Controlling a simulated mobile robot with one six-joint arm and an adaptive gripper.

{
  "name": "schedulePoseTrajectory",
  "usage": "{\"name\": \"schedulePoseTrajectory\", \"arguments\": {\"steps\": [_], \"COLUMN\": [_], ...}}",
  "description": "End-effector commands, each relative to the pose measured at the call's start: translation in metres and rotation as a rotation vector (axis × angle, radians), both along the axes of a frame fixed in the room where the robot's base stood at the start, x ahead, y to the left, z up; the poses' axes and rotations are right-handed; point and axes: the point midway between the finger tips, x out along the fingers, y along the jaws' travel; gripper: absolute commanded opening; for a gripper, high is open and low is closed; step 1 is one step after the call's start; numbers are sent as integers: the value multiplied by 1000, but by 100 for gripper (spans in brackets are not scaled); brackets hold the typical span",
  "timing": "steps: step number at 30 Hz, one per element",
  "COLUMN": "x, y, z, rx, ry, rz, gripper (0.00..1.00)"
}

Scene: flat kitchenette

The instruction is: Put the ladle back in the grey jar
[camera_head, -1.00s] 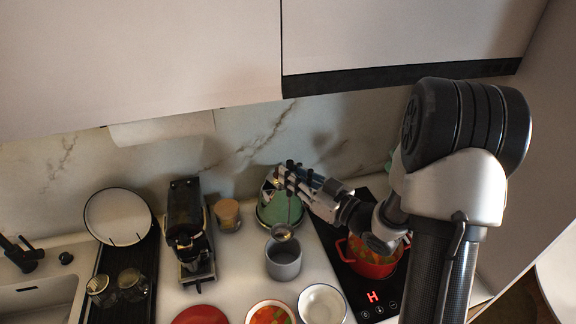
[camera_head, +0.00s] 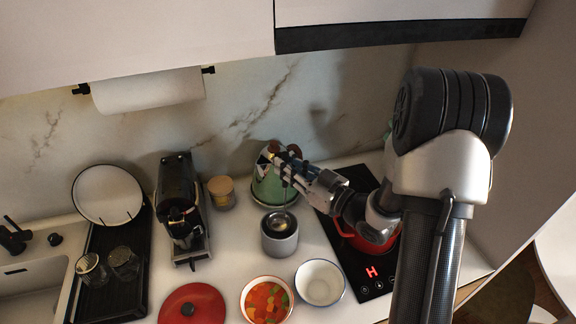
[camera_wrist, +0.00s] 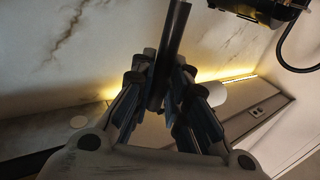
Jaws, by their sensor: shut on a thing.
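My gripper (camera_head: 284,166) is shut on the ladle's handle, above the grey jar and in front of the green kettle. The ladle hangs upright, its metal bowl (camera_head: 281,222) down at the mouth of the grey jar (camera_head: 279,244). The bowl looks to be at or just inside the rim; the exact depth is hard to tell. In the wrist view the dark handle (camera_wrist: 172,48) rises between my gripper's fingers (camera_wrist: 163,92). The jar is not seen in the wrist view.
The green kettle (camera_head: 268,187) stands close behind the jar. A coffee machine (camera_head: 182,212) is to the left. A bowl of vegetables (camera_head: 267,301) and an empty white bowl (camera_head: 320,284) sit in front. A red pot (camera_head: 352,235) is on the hob at right, partly behind my arm.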

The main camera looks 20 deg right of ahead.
Motion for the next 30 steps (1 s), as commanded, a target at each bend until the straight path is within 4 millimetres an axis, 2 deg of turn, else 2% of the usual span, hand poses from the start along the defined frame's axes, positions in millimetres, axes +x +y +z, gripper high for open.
{"name": "schedulePoseTrajectory", "arguments": {"steps": [1, 21, 30], "x": [0, 0, 0], "y": [0, 0, 0], "z": [-7, -60, -69], "rx": [1, 1, 1], "ry": [-1, -1, -1], "rz": [0, 0, 0], "gripper": [0, 0, 0]}}
